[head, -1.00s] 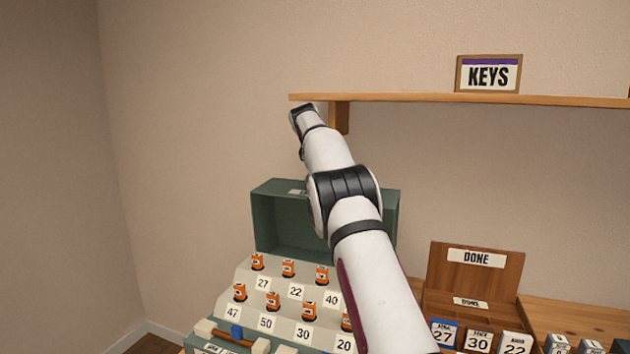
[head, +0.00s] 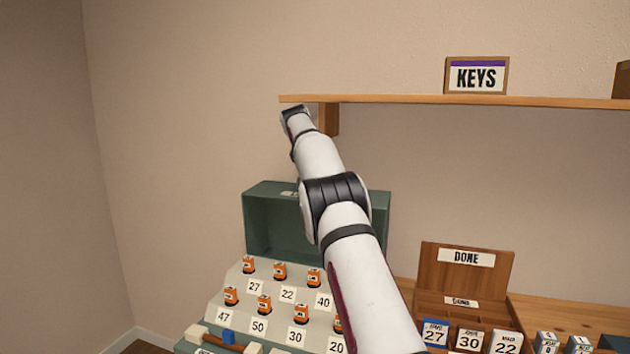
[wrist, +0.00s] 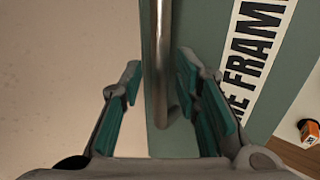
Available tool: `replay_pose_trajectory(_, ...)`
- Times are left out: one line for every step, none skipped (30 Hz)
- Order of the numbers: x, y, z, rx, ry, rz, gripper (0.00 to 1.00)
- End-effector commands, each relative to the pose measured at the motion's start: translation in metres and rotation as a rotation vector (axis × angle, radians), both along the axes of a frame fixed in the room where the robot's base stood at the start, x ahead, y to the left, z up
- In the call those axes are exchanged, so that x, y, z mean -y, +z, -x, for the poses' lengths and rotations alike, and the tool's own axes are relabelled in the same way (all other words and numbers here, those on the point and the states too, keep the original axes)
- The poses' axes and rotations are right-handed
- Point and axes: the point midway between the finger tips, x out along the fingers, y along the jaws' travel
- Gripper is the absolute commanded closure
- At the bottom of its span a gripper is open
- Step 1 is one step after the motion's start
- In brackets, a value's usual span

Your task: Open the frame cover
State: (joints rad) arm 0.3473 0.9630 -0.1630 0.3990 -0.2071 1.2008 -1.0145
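The frame cover is a dark green, box-like hood (head: 262,222) behind the stepped rack in the head view. My arm hides part of it. In the wrist view a green panel (wrist: 200,30) carries a white label (wrist: 252,60) reading "...E FRAM...", cut off by the picture edge. A round metal handle bar (wrist: 160,60) runs down along the panel. My gripper (wrist: 165,90) is open, with one finger on each side of the bar and gaps showing on both sides. In the head view the arm's end is near the shelf's left end; its fingers cannot be made out.
A wooden shelf (head: 400,99) with a KEYS sign (head: 477,75) is close to the arm's end. Several orange pieces (head: 280,271) stand on the stepped rack (head: 236,276). The wall at left is clear.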

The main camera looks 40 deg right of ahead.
Motion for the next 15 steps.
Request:
replay_pose_trajectory(-0.001, -0.001, 0.001, -0.004, -0.001, -0.002, 0.69)
replay_pose_trajectory(-0.001, 0.0, 0.001, -0.004, -0.001, -0.002, 0.69)
replay_pose_trajectory(-0.002, 0.002, 0.002, -0.002, -0.001, -0.002, 0.69)
replay_pose_trajectory(-0.003, 0.004, 0.002, -0.002, -0.001, -0.002, 0.69)
replay_pose_trajectory(-0.005, 0.006, 0.003, -0.003, 0.0, -0.002, 0.69)
replay_pose_trajectory(-0.008, 0.01, 0.005, -0.002, 0.001, -0.001, 0.69)
replay_pose_trajectory(-0.01, 0.014, 0.006, -0.001, 0.0, -0.001, 0.69)
replay_pose_trajectory(-0.012, 0.017, 0.008, -0.001, 0.0, -0.001, 0.69)
replay_pose_trajectory(-0.015, 0.024, 0.011, 0.001, 0.001, 0.0, 0.69)
replay_pose_trajectory(-0.019, 0.029, 0.013, 0.001, 0.001, 0.0, 0.69)
replay_pose_trajectory(-0.022, 0.035, 0.016, 0.002, 0.0, 0.0, 0.69)
replay_pose_trajectory(-0.026, 0.041, 0.019, 0.001, 0.001, 0.0, 0.69)
replay_pose_trajectory(-0.03, 0.046, 0.021, 0.002, 0.001, 0.0, 0.69)
replay_pose_trajectory(-0.033, 0.051, 0.023, 0.001, 0.001, 0.0, 0.69)
replay_pose_trajectory(-0.037, 0.057, 0.027, 0.001, 0.001, 0.0, 0.69)
